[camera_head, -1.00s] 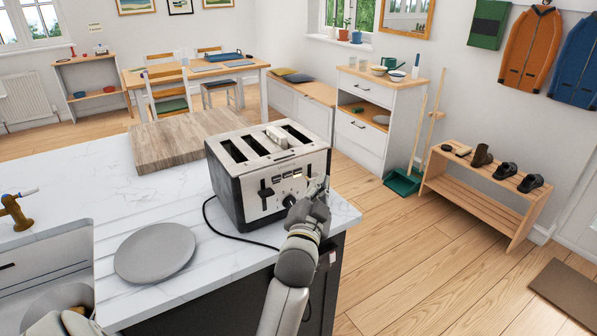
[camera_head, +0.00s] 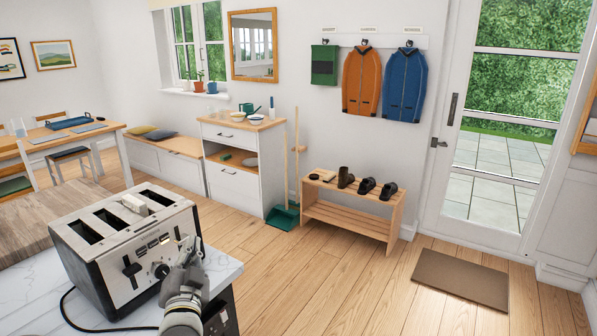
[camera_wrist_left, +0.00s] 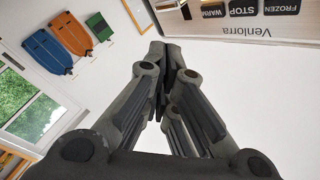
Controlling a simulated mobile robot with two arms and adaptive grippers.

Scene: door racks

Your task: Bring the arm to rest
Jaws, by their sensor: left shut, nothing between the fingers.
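My left gripper (camera_head: 187,258) is in front of the right part of the toaster's control face, above the counter's end. In the left wrist view its fingers (camera_wrist_left: 165,58) are together, with nothing between them. The silver and black toaster (camera_head: 125,250) stands on the white marble counter (camera_head: 35,290). Its button panel (camera_wrist_left: 235,22) shows upside down at the top of the left wrist view, beyond the fingertips. In the head view I cannot tell whether the gripper touches the toaster. My right gripper is not in view.
A wooden board (camera_head: 30,218) lies beside the toaster, and a black cord (camera_head: 80,322) curves over the counter. A shoe rack (camera_head: 345,215), white cabinet (camera_head: 235,185), green dustpan (camera_head: 283,217) and doormat (camera_head: 460,280) are farther off. The floor between is clear.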

